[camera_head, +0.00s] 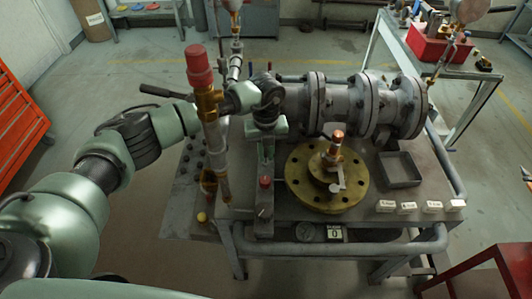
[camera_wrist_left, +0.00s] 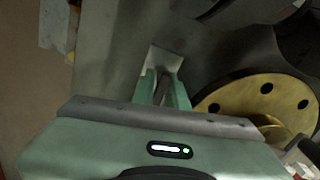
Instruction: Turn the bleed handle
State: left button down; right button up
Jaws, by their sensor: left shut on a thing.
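My left gripper (camera_head: 265,160) points down over the bench, left of the brass flange. In the left wrist view its green fingers (camera_wrist_left: 165,92) are shut on a narrow grey piece, which I take to be the bleed handle; the fingers hide most of it. In the head view a small red-topped fitting (camera_head: 265,183) on a grey block stands just below the fingertips. I cannot tell whether it is part of the held piece. My right gripper is not in view.
A large flanged grey valve body (camera_head: 335,103) lies along the back of the bench. A tall red-capped brass post (camera_head: 205,100) stands in front of my left forearm. The brass flange (camera_head: 305,190) carries a copper-topped fitting. An empty grey tray (camera_head: 400,170) sits at the right.

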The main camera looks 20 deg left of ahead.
aim_at(266, 150)
pick_arm(q)
jog(key=shift+n, duration=1.6)
jog(key=c, duration=1.2)
grip_release()
notch_tip(266, 150, up, 8)
jog(key=shift+f+b, duration=0.1)
jog(key=shift+b, duration=0.65)
